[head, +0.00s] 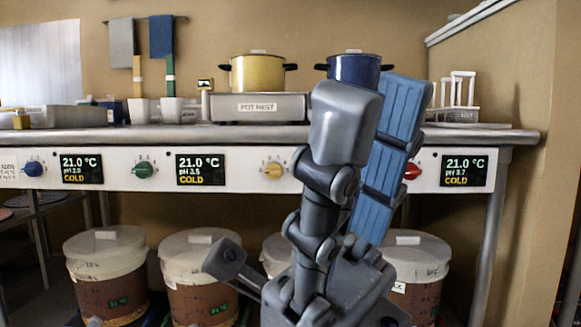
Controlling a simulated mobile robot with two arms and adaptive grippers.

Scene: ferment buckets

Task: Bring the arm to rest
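My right gripper (372,108) stands large and close to the camera, right of centre, pointing up. Its grey jointed finger parts rise from the grey body at the bottom. A long blue ribbed piece with dark bands stands just behind them to the right; I cannot tell whether it is a finger pad or something held. The parts overlap from this angle, so the gap between the fingers does not show. The gripper covers part of the control panel and the buckets behind. My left gripper is not in view.
Behind stands a bench (136,136) with coloured knobs and displays reading COLD. A yellow pot (257,76) and a blue pot (353,68) stand at its back, the yellow one on the pot rest (259,108). Lidded buckets (108,275) stand below. A wall (535,85) bounds the right.

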